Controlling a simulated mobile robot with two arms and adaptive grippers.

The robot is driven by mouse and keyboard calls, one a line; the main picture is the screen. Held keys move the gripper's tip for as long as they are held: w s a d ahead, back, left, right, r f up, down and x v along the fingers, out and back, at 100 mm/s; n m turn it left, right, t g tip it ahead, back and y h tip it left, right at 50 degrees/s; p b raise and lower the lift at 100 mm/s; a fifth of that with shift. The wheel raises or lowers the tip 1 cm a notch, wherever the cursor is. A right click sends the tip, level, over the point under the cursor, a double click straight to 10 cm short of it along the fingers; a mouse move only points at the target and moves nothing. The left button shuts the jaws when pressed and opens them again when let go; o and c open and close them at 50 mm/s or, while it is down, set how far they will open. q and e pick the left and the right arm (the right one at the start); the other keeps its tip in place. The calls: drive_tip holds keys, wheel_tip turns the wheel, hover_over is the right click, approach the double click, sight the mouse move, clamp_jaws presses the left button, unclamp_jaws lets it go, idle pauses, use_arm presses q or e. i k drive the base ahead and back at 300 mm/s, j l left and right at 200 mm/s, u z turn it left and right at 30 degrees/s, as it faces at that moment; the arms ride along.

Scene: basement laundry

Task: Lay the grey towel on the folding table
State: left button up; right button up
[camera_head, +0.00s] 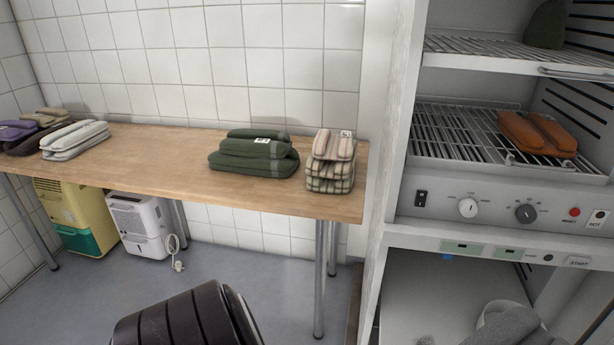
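A grey, fabric-like bundle (512,327), which looks like the grey towel, shows at the bottom right, low in the open space under the lower control panel. A pale rounded edge shows just behind it, and the picture's bottom edge cuts it off. The wooden folding table (165,166) stands along the tiled wall. Neither of my grippers is in view.
The table holds light grey-white folded towels (75,140), dark green towels (253,155) and striped towels (331,162). Bare wood lies between the light and green stacks. At right, a cabinet rack (450,135) carries orange towels (536,132). A dehumidifier (138,220) stands beneath.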

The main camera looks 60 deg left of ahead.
sight(147, 161)
drive_tip(key=k+j, duration=0.3)
drive_tip(key=j, duration=0.15)
drive_tip(key=k+j, duration=0.65)
drive_tip(key=j, duration=0.3)
drive_tip(key=k+j, duration=0.3)
drive_tip(key=j, duration=0.15)
drive_tip(key=k+j, duration=0.65)
drive_tip(key=j, duration=0.25)
